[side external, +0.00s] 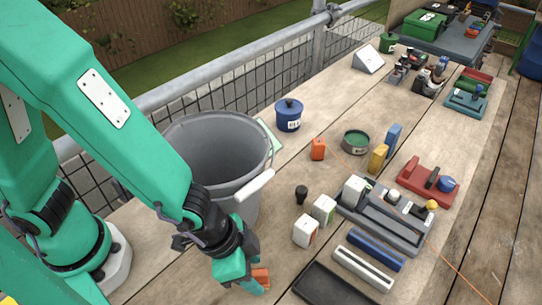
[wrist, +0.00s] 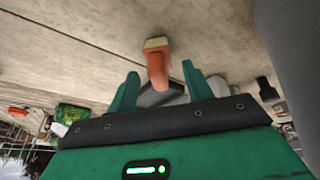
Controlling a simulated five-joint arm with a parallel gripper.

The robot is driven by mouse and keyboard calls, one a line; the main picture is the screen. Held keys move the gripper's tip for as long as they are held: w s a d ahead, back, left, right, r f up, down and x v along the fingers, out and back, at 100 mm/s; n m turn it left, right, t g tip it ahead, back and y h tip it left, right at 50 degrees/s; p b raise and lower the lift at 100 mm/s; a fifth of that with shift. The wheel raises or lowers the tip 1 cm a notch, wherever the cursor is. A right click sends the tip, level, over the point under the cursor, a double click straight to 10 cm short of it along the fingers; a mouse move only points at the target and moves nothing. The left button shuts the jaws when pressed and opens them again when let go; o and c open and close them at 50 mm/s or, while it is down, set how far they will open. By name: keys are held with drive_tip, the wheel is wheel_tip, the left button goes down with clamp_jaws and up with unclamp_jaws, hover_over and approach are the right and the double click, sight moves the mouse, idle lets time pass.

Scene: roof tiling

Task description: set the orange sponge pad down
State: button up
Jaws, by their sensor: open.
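The orange sponge pad (side external: 262,274) is on the wooden boards at the bottom of the side view, right at my gripper (side external: 251,281), which partly hides it. In the wrist view the pad (wrist: 157,66) shows a pale yellowish end and an orange body. It sits between and just past the fingertips of my gripper (wrist: 161,76). The fingers are apart, with a visible gap on both sides of the pad. I cannot tell whether its underside lies fully flat on the wood.
A grey bucket (side external: 218,140) stands close behind my gripper. White blocks (side external: 306,231), a black tray (side external: 330,287) and a grey fixture (side external: 380,222) lie to the right. Another orange block (side external: 318,149) stands farther back. Bare wood lies between the pad and the white blocks.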

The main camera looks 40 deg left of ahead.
drive_tip(key=shift+v, duration=1.05)
